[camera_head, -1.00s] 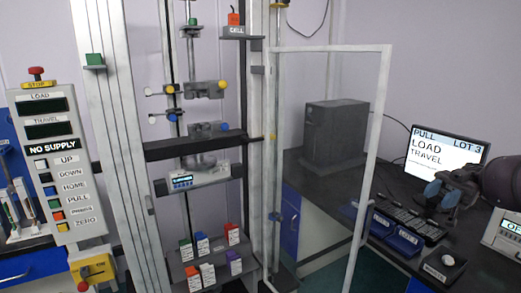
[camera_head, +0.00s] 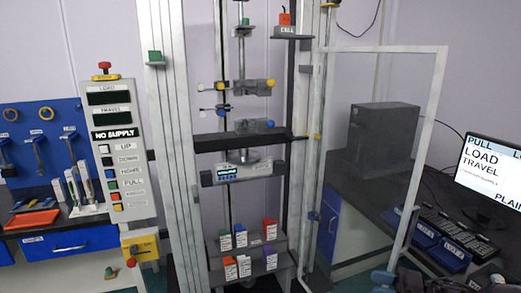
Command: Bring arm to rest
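My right gripper (camera_head: 384,279) shows only in part at the bottom edge, right of centre, in front of the open clear door; whether its fingers are apart cannot be told. I see nothing held in the part that shows. My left gripper is not in view. The test machine stands in the middle, with clamps (camera_head: 240,85) on its axis, a dark crosshead (camera_head: 215,143) and a small display unit (camera_head: 238,171) below.
The framed clear door (camera_head: 441,90) stands open at the right. A bench with a monitor (camera_head: 490,172), blue trays (camera_head: 450,253) and a dark box (camera_head: 383,138) is behind it. Small coloured boxes (camera_head: 270,258) stand on the machine's base. A control panel (camera_head: 118,150) and tool board are left.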

